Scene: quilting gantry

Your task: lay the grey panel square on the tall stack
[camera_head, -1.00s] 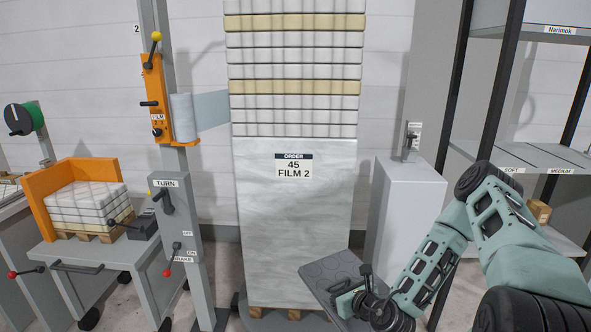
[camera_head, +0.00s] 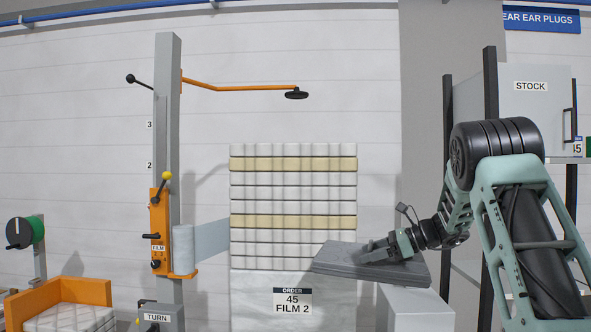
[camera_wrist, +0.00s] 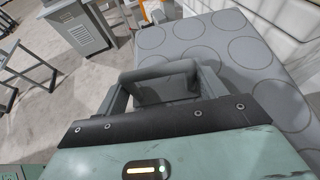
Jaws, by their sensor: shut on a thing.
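The grey panel (camera_head: 345,262) is a flat slab held tilted in front of the right side of the tall stack, below its top. In the wrist view the panel (camera_wrist: 195,42) shows large round marks on its face and a grey handle (camera_wrist: 160,72). My gripper (camera_head: 378,249) is shut on the panel, seemingly at this handle; the fingertips' hold is partly hidden. The tall stack (camera_head: 293,193) has white and cream quilted layers, with film around its lower part and an order label reading 45 FILM 2 (camera_head: 292,301). Its top surface is not seen.
A grey post (camera_head: 168,110) stands left of the stack, with an orange film carriage (camera_head: 160,232) and film reaching the stack. An orange arm with a black disc (camera_head: 296,95) hangs above the stack. A stock shelf (camera_head: 530,92) stands at right.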

